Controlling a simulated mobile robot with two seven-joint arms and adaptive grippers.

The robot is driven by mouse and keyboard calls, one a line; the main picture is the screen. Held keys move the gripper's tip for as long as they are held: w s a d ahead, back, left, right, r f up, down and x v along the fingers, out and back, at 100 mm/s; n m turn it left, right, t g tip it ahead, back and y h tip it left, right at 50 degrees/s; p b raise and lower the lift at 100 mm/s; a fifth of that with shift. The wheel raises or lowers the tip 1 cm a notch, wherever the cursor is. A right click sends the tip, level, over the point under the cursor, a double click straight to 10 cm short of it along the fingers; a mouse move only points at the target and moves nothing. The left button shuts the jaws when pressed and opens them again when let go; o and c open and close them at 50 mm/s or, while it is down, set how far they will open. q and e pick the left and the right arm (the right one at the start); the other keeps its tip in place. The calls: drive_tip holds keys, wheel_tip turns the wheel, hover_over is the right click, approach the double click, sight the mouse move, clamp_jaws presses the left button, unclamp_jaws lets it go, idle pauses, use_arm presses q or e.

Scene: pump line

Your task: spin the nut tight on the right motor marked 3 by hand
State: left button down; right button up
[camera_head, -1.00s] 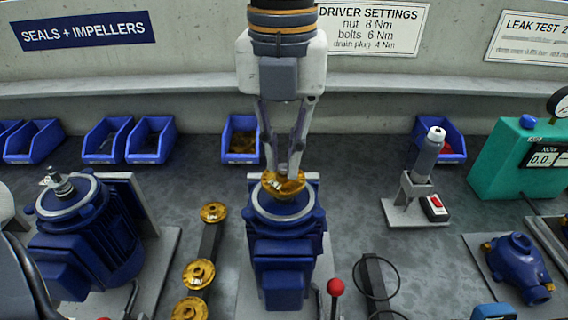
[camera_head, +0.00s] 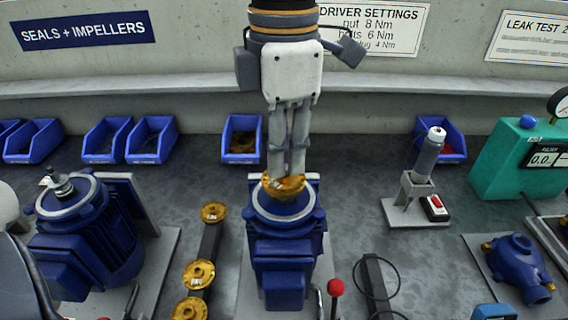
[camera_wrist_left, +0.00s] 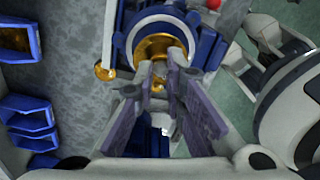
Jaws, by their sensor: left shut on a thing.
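The right motor (camera_head: 284,250) is blue and stands upright on a plate in the middle of the head view. I cannot make out its number. A brass impeller (camera_head: 284,188) sits on its top and also shows in the left wrist view (camera_wrist_left: 158,47). My left gripper (camera_head: 287,172) points straight down over the impeller's centre. In the left wrist view its fingertips (camera_wrist_left: 160,70) are closed at the shaft there. The nut is hidden between the fingertips, so I cannot see its seating. My right gripper is not in view.
Another blue motor (camera_head: 85,235) with a bare shaft end stands at left. Brass impellers (camera_head: 199,273) lie on a dark rack between the motors. A red-knobbed lever (camera_head: 336,287) stands close right of the middle motor. A driver (camera_head: 428,155) stands on a holder further right. Blue bins (camera_head: 241,140) line the back.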

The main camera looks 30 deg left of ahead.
use_arm(q)
drive_tip(key=c, duration=1.8)
unclamp_jaws()
drive_tip(key=shift+d, duration=0.15)
drive_tip(key=shift+r, duration=2.25)
